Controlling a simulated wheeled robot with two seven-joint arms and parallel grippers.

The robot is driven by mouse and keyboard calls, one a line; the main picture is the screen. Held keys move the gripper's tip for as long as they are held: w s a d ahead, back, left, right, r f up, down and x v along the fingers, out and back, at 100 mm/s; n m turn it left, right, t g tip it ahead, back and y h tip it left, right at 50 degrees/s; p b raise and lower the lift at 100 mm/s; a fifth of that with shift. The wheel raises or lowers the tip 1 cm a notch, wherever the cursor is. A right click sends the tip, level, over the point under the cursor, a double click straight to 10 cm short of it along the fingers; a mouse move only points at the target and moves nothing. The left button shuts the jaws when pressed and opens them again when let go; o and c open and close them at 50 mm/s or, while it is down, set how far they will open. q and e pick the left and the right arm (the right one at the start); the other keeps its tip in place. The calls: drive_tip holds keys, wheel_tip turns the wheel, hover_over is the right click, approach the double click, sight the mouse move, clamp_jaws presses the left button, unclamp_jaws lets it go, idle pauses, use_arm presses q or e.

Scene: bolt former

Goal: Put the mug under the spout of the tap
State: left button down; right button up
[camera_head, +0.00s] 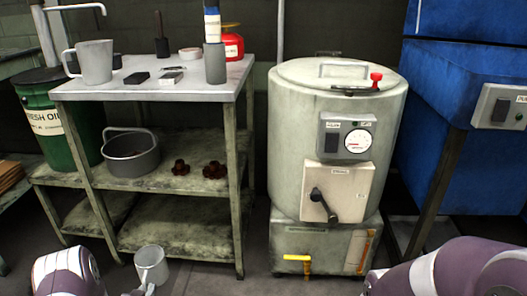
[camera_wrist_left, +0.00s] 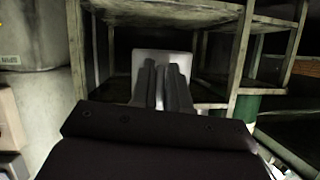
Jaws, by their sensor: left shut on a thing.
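A pale grey mug (camera_head: 152,262) is at the lower left of the head view, upright or nearly so, in front of the metal table. My left gripper (camera_head: 148,288) is shut on it, at its near side. In the left wrist view the mug (camera_wrist_left: 162,62) shows as a pale shape beyond the left fingers (camera_wrist_left: 166,78), which partly hide it. A yellow tap (camera_head: 303,260) sits low on the front of the big pale tank (camera_head: 290,180). The mug is to the left of the tap, well apart from it. My right gripper is out of view.
The metal table (camera_head: 150,92) has shelves and legs behind the mug. A larger grey jug (camera_head: 95,62) stands on its top, a grey pot (camera_head: 131,160) on its shelf. Between mug and tap lies open floor. A blue machine (camera_head: 455,90) stands right of the tank.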

use_arm(q)
drive_tip(key=w+d+r+p, duration=0.1)
drive_tip(key=d+r+p, duration=0.6)
drive_tip(key=r, duration=0.3)
drive_tip(key=d+r+p, duration=0.7)
drive_tip(key=d+r, duration=0.1)
drive_tip(key=r, duration=0.3)
drive_tip(key=s+r+p, duration=0.3)
drive_tip(key=r+p, duration=1.4)
drive_tip(key=p, duration=0.1)
drive_tip(key=s+r+p, duration=0.4)
drive_tip(key=r+p, duration=1.3)
drive_tip(key=p, duration=0.1)
drive_tip(key=shift+a+m+p, duration=0.3)
drive_tip(key=shift+p, duration=0.05)
drive_tip(key=shift+s, duration=0.1)
